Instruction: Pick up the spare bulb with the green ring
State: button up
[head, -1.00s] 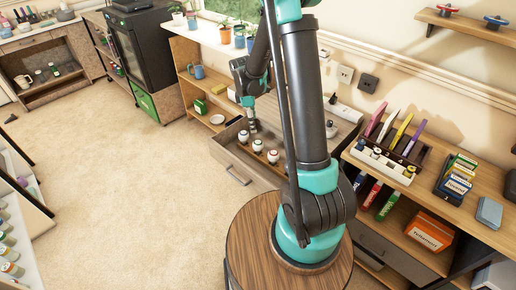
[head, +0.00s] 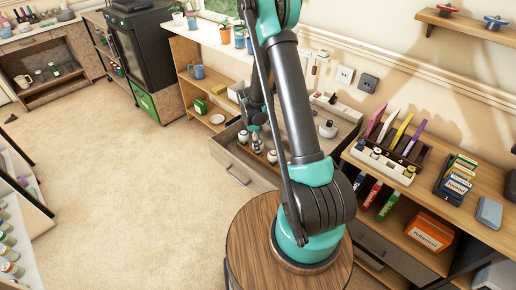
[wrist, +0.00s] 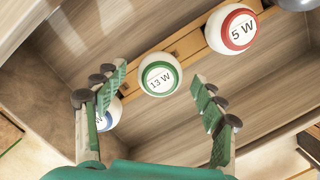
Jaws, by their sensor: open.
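The spare bulb with the green ring, a white round bulb marked 13 W, sits in a wooden holder in the open drawer. In the wrist view the green-ring bulb (wrist: 160,76) is in the middle, between my fingertips. My gripper (wrist: 158,88) is open, with one green ribbed finger on each side of the bulb and gaps visible on both sides. In the head view my gripper (head: 256,130) is low over the drawer (head: 233,168), close to the row of bulbs. I cannot tell its exact height above the bulb.
A red-ring bulb (wrist: 232,29) marked 5 W sits to the upper right in the wrist view. A blue-ring bulb (wrist: 112,114) is partly hidden behind my left finger. The drawer walls (wrist: 40,105) surround the row. A grey rounded thing (wrist: 295,3) shows at the top right.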

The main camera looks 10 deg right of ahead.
jog(key=shift+d+f, duration=0.2)
jog(key=shift+f, duration=1.1)
jog(key=c, duration=1.2)
